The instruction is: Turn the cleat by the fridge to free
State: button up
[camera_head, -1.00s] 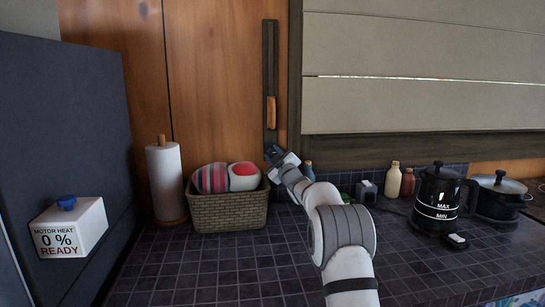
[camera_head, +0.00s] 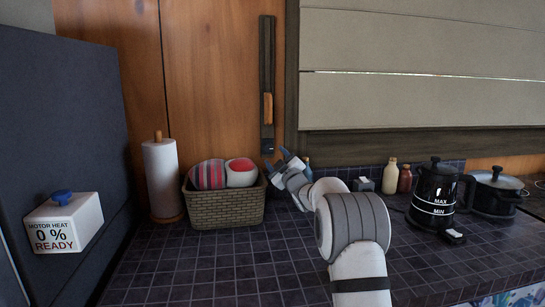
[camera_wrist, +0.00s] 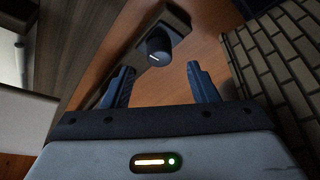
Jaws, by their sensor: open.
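A dark upright strip (camera_head: 267,60) with a lighter wooden piece (camera_head: 268,108) is fixed to the wood panel behind the counter. In the wrist view a dark round knob (camera_wrist: 158,47) with a short white mark sits at the end of a brown plate (camera_wrist: 178,20). I cannot tell for certain which of these parts is the cleat. My gripper (camera_head: 285,162) is just below and right of the strip's lower end. In the wrist view my gripper (camera_wrist: 162,86) is open and empty, with the knob beyond the gap between its fingers.
A wicker basket (camera_head: 225,208) with striped and red-white items stands left of my gripper, beside a paper towel roll (camera_head: 161,178). A dark cabinet-like body (camera_head: 65,130) stands far left, near a white box (camera_head: 65,223). Bottles, a kettle (camera_head: 433,198) and a pot stand right.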

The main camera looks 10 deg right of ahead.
jog(key=v, duration=0.3)
dwell(0.4)
jog(key=s+d+r+m+g+h+p, duration=0.2)
jog(key=s+m+g+h+p, duration=0.45)
jog(key=s, duration=0.85)
jog(key=s+a+f+m+g+p, duration=0.1)
jog(key=s+f+m+g, duration=0.1)
jog(key=s, duration=1.1)
jog(key=s+a+f+m+g+p, duration=0.2)
jog(key=s+g, duration=0.3)
jog(key=s, duration=0.8)
jog(key=s+a+f+m+g+p, duration=0.1)
jog(key=s+f+m+g+p, duration=0.1)
jog(key=s, duration=1.1)
jog(key=shift+a+f+g+y, duration=0.2)
jog(key=shift+f+g+y, duration=0.15)
jog(key=shift+f+g, duration=0.7)
